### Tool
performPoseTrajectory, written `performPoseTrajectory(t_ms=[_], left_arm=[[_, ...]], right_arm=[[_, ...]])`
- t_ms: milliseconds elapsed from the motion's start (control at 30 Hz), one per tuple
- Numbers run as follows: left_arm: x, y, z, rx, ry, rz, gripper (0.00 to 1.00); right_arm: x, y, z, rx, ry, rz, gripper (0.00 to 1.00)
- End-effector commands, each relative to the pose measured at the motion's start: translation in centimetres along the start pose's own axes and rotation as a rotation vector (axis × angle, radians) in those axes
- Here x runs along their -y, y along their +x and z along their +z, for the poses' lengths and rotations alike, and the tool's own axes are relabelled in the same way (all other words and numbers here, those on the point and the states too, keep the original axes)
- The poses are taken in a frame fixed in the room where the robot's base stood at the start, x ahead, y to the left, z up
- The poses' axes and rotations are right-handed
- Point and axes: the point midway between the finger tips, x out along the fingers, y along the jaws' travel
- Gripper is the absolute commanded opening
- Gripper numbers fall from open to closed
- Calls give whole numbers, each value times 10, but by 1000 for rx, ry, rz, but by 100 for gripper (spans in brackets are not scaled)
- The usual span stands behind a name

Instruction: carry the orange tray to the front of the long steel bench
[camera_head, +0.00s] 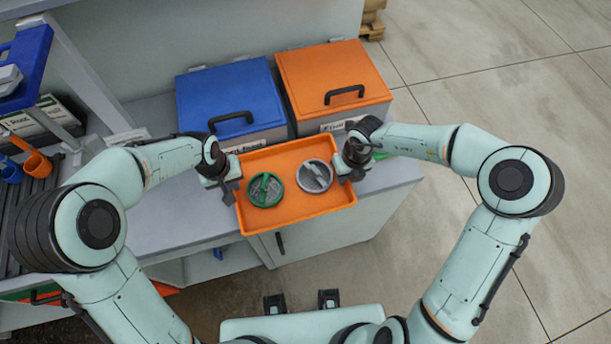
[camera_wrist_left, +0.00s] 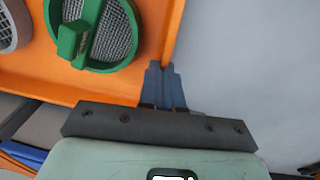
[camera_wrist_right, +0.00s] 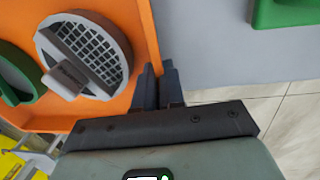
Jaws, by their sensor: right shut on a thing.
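The orange tray (camera_head: 298,212) is in front of the blue and orange bins, partly over the grey counter and jutting past its front edge. It holds a green round strainer-like part (camera_head: 265,189) and a grey one (camera_head: 315,176). My left gripper (camera_head: 229,189) is at the tray's left wall; in the left wrist view its fingers (camera_wrist_left: 165,85) are close together on the rim. My right gripper (camera_head: 354,172) is shut on the tray's right wall, as the right wrist view (camera_wrist_right: 159,85) also shows. I cannot tell whether the tray touches the counter.
A blue lidded bin (camera_head: 230,95) and an orange lidded bin (camera_head: 330,78) stand right behind the tray. A green object (camera_wrist_right: 285,12) lies right of the tray. Open floor (camera_head: 500,60) is at the right.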

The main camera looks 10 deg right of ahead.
Motion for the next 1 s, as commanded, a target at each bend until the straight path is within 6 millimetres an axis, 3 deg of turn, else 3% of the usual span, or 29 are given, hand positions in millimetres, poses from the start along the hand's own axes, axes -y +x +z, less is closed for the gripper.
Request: performPoseTrajectory(t_ms=[100, 133, 200, 733, 867, 1000], left_arm=[[2, 8, 0, 1, -1, -2, 0], [2, 7, 0, 0, -1, -2, 14], [2, 6, 0, 0, -1, -2, 29], [1, 3, 0, -1, 0, 0, 29], [0, -13, -1, -4, 0, 2, 29], [0, -42, -1, -6, 1, 3, 29]], right_arm=[[1, 7, -1, -2, 0, -1, 0], [1, 6, -1, -1, 0, -1, 18], [1, 6, -1, -1, 1, -1, 34], [1, 6, 0, 0, 0, 0, 34], [1, 6, 0, 0, 0, 0, 34], [1, 6, 0, 0, 0, 0, 34]])
